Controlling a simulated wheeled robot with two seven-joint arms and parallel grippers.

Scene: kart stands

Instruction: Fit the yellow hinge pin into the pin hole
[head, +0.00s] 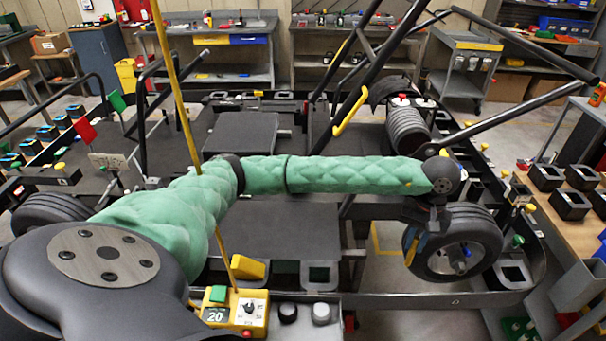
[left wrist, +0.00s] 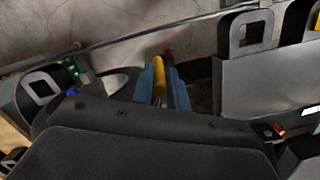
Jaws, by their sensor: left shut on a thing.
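My left arm reaches across the head view to the right, and its gripper (head: 413,240) points down beside the front right wheel (head: 458,245). In the left wrist view the blue fingers (left wrist: 161,88) are shut on the yellow hinge pin (left wrist: 159,76), which stands out between them. In the head view a small yellow part of the pin (head: 411,252) shows in front of the tyre. I cannot make out the pin hole in either view, nor tell whether the pin touches anything. My right gripper is not in view.
The kart frame's black tubes (head: 365,75) rise behind my arm. A yellow control box (head: 235,312) stands at the front. Black square holders (head: 570,203) sit on the bench at right. In the left wrist view a grey panel (left wrist: 265,85) lies right of the fingers, a green piece (left wrist: 74,68) left.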

